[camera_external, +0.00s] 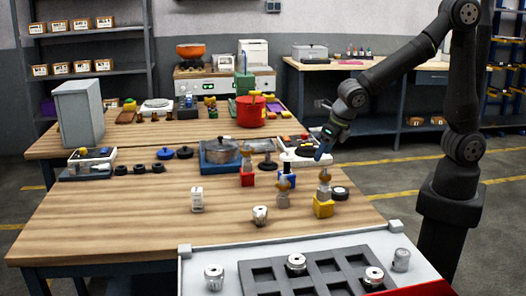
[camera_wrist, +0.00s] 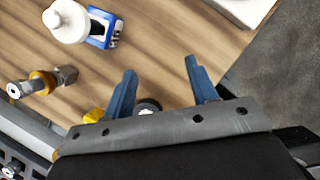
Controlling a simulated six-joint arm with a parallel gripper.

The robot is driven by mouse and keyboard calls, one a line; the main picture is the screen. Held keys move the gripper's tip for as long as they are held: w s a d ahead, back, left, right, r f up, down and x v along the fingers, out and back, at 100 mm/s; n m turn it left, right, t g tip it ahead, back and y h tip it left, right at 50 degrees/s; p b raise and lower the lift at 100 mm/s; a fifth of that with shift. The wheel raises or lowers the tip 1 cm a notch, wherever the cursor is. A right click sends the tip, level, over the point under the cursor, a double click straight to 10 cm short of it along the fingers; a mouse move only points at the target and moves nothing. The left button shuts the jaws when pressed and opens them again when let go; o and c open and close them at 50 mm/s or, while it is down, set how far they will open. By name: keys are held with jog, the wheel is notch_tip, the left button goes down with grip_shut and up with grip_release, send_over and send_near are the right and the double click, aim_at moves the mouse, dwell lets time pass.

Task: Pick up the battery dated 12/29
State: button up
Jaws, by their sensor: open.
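No date can be read in either view, so I cannot tell which thing is the battery dated 12/29. A small white upright item with dark marks (camera_external: 197,200) stands on the near wooden table and may be a labelled cell; its print is too small to read. Silver capped cylinders stand on the table (camera_external: 260,215) and around the grey tray (camera_external: 214,278). My gripper (camera_external: 321,153) is over the right side of the table. In the wrist view its two blue fingers (camera_wrist: 160,80) are apart with nothing held between them.
A black round part (camera_external: 340,193) lies nearby. The table's left front is clear.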

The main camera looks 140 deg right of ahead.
notch_tip(320, 180, up, 15)
jog(key=m+t+y, duration=0.1)
jog(key=m+t, duration=0.2)
jog(key=m, duration=2.6)
send_over(201, 189)
jog(key=s+a, duration=0.3)
jog(key=a, duration=0.2)
notch_tip(201, 189, down, 6)
jog(key=x, duration=1.1)
jog(key=shift+s+d+f, duration=0.2)
jog(key=shift+d+f, duration=0.05)
jog(key=shift+d, duration=0.2)
jog(key=shift+x, duration=2.65)
jog(key=shift+s+a, duration=0.15)
jog(key=shift+s, duration=0.05)
jog(key=c, duration=1.1)
